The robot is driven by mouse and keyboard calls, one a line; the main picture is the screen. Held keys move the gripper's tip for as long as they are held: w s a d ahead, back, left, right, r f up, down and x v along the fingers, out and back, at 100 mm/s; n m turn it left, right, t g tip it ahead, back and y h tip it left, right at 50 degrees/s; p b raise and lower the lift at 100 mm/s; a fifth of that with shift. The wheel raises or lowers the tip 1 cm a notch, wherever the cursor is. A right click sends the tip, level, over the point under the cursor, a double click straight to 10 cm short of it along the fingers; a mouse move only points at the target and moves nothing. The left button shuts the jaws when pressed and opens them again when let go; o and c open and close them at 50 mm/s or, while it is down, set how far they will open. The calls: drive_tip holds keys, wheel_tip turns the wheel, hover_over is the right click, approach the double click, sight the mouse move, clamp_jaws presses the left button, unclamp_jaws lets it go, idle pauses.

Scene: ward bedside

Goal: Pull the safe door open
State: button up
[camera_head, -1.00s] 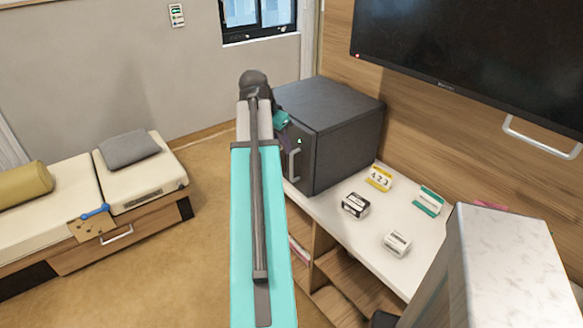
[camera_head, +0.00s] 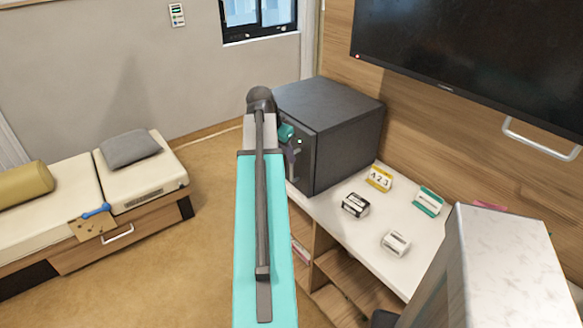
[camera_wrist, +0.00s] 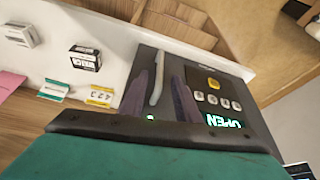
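The dark grey safe (camera_head: 340,115) stands on the white counter, and its door looks closed. In the wrist view the safe door (camera_wrist: 222,77) shows a pale bar handle (camera_wrist: 157,82), a keypad, a yellow round knob and a green display reading "OPEN". My gripper (camera_wrist: 162,92) is open, with its two dark fingers on either side of the handle. Gaps show between the fingers and the handle; whether either touches cannot be told. In the head view my gripper (camera_head: 293,157) is at the door front and hides most of the handle.
Several small boxes and cards lie on the counter (camera_head: 372,218) right of the safe, including a yellow number card (camera_head: 380,178) and a black-and-white box (camera_head: 355,205). A screen (camera_head: 470,60) hangs above. Open floor (camera_head: 205,220) lies left of the counter, before a cushioned bench (camera_head: 145,180).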

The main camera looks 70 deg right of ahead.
sight(291, 166)
drive_tip(key=shift+p+x, duration=0.7)
drive_tip(key=shift+x, duration=3.75)
drive_tip(key=shift+c, duration=0.5)
clamp_jaws()
